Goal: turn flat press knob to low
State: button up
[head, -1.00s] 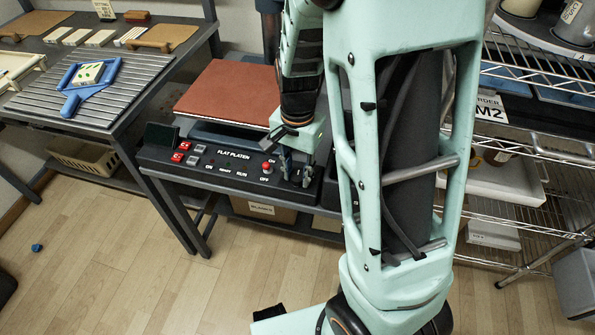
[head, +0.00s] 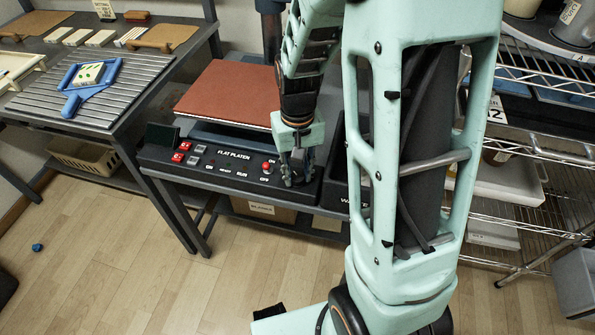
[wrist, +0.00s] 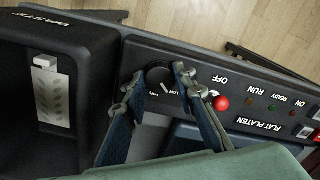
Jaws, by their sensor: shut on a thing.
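The flat press (head: 225,100) stands in the middle of the head view, with a reddish-brown platen and a black control panel (head: 215,172) marked FLAT PLATEN. In the wrist view its black round knob (wrist: 158,76) has a light pointer line, which seems to lie beside the word LOW; its exact setting is hard to tell. My gripper (wrist: 155,88) has one finger on each side of the knob and is shut on it. In the head view my gripper (head: 298,182) points down at the panel's right end and mostly hides the knob.
A red switch (wrist: 221,103) sits close beside one finger, by the word OFF. A dark bin marked WASTE (wrist: 85,40) adjoins the panel. A ribbed side table with a blue-handled tool (head: 80,90) stands left; wire shelves (head: 540,130) stand right.

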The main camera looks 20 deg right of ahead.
aim_at(298, 176)
jog(key=shift+n, duration=0.4)
jog(key=o, duration=1.2)
jog(key=shift+c, duration=0.2)
jog(key=shift+r, duration=0.1)
notch_tip(298, 176, up, 12)
